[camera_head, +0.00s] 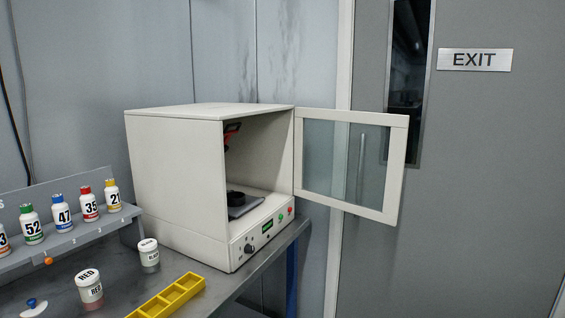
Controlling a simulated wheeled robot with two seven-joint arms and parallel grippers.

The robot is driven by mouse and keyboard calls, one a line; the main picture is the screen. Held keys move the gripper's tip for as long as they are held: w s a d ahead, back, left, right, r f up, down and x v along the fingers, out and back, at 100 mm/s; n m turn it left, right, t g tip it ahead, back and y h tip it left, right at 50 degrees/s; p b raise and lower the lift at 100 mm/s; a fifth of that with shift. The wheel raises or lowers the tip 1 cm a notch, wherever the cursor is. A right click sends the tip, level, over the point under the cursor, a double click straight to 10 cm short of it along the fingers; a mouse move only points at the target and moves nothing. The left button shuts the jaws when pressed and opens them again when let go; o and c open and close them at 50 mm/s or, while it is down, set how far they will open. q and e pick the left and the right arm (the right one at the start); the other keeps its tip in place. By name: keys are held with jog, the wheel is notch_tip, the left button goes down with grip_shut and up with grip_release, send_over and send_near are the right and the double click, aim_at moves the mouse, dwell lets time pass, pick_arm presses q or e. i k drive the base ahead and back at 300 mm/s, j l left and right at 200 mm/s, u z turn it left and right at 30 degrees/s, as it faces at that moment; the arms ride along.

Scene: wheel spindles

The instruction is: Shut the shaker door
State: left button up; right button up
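The shaker (172,178) is a cream-white box on the grey bench, its open front turned toward the right. Its door (398,172), a white frame with a glass pane, stands wide open, swung out to the right from the far edge of the opening. Inside the shaker a dark round piece sits on a grey platform (246,209), and a red and black part (232,132) shows higher up. A control panel (268,229) with a small green display and buttons runs below the opening. Neither of my grippers is in view.
A grey rack (87,234) with several numbered bottles stands at the left. Two white-lidded jars, one marked RED (89,290), a yellow tray (160,305) and a blue-topped piece (33,306) are on the bench (217,290). A grey door with an EXIT sign (475,60) is behind.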

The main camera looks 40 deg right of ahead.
aim_at(399, 124)
jog(key=z, duration=0.85)
